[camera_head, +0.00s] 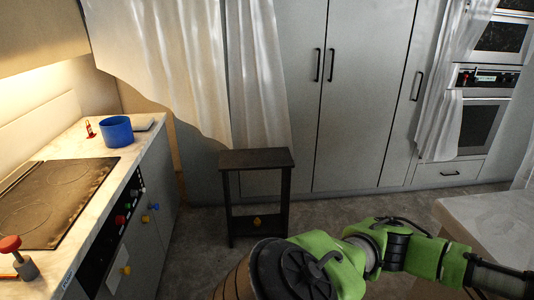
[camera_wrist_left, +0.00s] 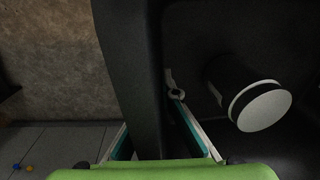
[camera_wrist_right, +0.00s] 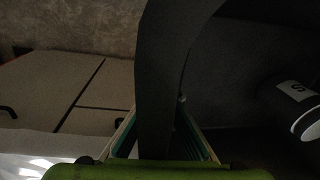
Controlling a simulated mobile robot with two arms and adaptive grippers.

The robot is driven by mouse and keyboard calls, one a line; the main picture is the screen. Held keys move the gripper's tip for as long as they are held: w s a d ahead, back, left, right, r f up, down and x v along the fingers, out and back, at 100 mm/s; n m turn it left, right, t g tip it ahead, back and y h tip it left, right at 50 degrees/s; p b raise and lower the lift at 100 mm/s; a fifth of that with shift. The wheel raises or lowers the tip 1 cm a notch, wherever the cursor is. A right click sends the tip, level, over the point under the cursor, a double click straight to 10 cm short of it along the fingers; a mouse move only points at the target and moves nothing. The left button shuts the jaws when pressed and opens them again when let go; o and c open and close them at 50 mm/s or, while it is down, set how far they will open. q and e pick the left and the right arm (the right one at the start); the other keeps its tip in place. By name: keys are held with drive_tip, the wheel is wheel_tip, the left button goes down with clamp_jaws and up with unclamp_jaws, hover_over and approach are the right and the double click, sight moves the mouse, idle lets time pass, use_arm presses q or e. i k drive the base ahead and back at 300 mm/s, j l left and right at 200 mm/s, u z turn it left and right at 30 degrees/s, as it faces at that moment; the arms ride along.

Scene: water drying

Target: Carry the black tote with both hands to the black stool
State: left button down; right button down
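The black tote (camera_wrist_left: 128,50) shows only in part, in the two wrist views; I do not make it out in the head view. Its wall runs between the fingers of my left gripper (camera_wrist_left: 152,115), which is shut on it. In the right wrist view the tote's wall (camera_wrist_right: 160,60) is likewise between the fingers of my right gripper (camera_wrist_right: 158,110). Inside the tote are a cylinder with a white end (camera_wrist_left: 262,106) and a dark canister with a white label (camera_wrist_right: 297,105). The black stool (camera_head: 255,158) stands upright on the floor in the head view, its top bare.
The counter at left holds a blue pot (camera_head: 116,131), a dark cooktop (camera_head: 50,195) and a red-topped item (camera_head: 12,256). Tall cabinets (camera_head: 365,90) stand behind the stool. A pale table (camera_head: 490,220) is at right. A brown striped thing (camera_head: 235,286) shows at the bottom, mostly hidden.

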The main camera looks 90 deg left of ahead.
sight(255, 157)
drive_tip(key=u, duration=3.1)
drive_tip(key=i+l+u, duration=0.45)
drive_tip(key=i+l, duration=0.5)
drive_tip(key=i, duration=0.15)
drive_tip(key=i+l, duration=0.55)
drive_tip(key=i, duration=0.15)
drive_tip(key=i+l, duration=0.5)
drive_tip(key=i, duration=0.15)
drive_tip(key=i+l, duration=0.5)
drive_tip(key=i, duration=0.15)
